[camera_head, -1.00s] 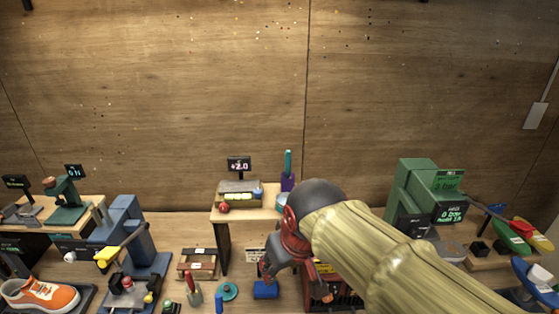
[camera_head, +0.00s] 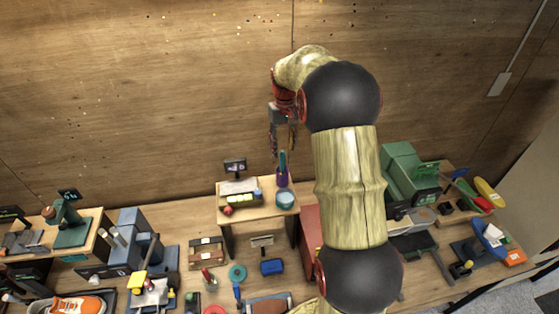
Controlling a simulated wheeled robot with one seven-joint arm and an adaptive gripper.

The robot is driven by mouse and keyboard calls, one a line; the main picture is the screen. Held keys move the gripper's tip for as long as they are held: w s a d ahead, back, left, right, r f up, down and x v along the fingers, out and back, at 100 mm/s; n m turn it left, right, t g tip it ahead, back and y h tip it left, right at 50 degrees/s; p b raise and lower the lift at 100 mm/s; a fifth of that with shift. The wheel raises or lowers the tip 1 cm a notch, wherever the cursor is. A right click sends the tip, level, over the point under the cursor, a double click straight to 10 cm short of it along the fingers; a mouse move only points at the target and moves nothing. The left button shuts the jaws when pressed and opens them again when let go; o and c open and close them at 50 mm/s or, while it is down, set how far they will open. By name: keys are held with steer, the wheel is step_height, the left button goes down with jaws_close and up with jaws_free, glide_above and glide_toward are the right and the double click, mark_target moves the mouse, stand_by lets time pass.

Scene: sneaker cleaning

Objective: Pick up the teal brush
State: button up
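The teal brush (camera_head: 282,159) stands upright in a small purple holder (camera_head: 282,179) on the raised wooden stand at the back, beside the wall. My gripper (camera_head: 282,150) points down from my arm, right above or around the brush top. Its dark fingers appear spread to either side, with the brush below and between them. At this size I cannot tell whether the fingers touch the brush.
A green machine (camera_head: 402,172) is to the right. A blue block (camera_head: 272,267) lies on the lower bench.

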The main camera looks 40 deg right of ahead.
mark_target(282, 173)
steer(key=shift+s+a+f+p, duration=0.1)
steer(key=shift+f+p, duration=0.5)
steer(key=shift+f, duration=1.35)
steer(key=shift+a+f+p, duration=0.1)
steer(key=shift+f+p, duration=0.45)
steer(key=shift+f, duration=1.4)
steer(key=c, duration=0.3)
jaws_close()
